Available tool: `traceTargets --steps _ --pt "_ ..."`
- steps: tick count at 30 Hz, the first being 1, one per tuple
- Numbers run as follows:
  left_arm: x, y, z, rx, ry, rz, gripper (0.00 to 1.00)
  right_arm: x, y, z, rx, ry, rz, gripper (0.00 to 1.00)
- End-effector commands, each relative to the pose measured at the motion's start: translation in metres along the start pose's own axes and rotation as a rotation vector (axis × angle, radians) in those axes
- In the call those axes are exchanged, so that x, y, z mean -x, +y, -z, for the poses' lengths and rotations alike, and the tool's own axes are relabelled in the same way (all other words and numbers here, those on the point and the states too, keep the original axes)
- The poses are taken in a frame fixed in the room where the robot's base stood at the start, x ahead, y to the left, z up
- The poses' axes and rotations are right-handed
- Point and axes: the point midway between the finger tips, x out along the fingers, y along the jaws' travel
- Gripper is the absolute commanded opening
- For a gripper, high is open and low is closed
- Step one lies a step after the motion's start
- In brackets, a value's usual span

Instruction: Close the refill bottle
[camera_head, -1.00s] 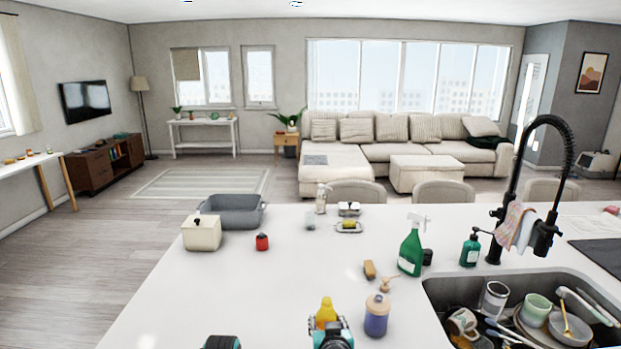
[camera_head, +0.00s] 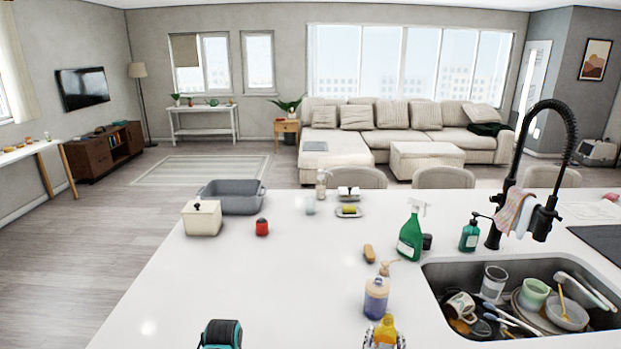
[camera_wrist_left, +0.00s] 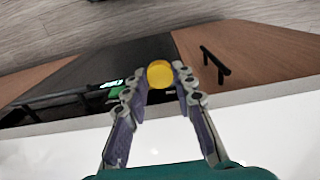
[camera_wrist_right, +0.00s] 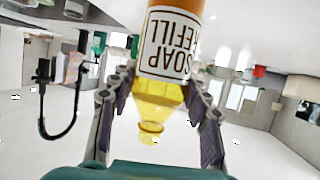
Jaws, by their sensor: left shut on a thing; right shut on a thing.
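The refill bottle (camera_wrist_right: 165,55) holds yellow liquid and has a white "SOAP REFILL" label. My right gripper (camera_wrist_right: 157,88) is shut around it; the neck points to the bottom of the right wrist view, and no cap shows on it. In the head view the yellow bottle (camera_head: 385,331) is at the bottom edge with my right gripper (camera_head: 384,341). My left gripper (camera_wrist_left: 160,82) is shut on a small round yellow cap (camera_wrist_left: 160,73). In the head view only part of my left gripper or wrist (camera_head: 221,334) shows at the bottom edge, well left of the bottle.
A purple pump bottle (camera_head: 376,298) stands just behind the refill bottle, its pump head (camera_head: 386,267) beside it. A sink (camera_head: 430,268) full of dishes is at right. The white counter (camera_head: 290,290) is clear between the grippers.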

Motion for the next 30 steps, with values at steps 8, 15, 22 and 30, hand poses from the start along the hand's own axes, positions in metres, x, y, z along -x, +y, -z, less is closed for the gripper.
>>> traceTargets --steps 8,15,22,30 --pt "-0.014 0.0 0.0 0.0 0.0 0.0 0.17 -0.005 -0.001 -0.012 0.001 0.0 0.001 0.0" --pt "-0.013 0.0 0.0 0.0 0.0 0.0 0.17 -0.005 -0.001 -0.012 0.001 0.0 0.002 0.0" --pt "-0.013 0.0 0.0 0.0 0.0 0.0 0.17 -0.005 -0.001 -0.012 0.001 0.0 0.002 0.0" --pt "-0.013 0.0 0.0 0.0 0.0 0.0 0.17 0.004 -0.01 -0.013 0.017 -0.001 0.043 0.0"
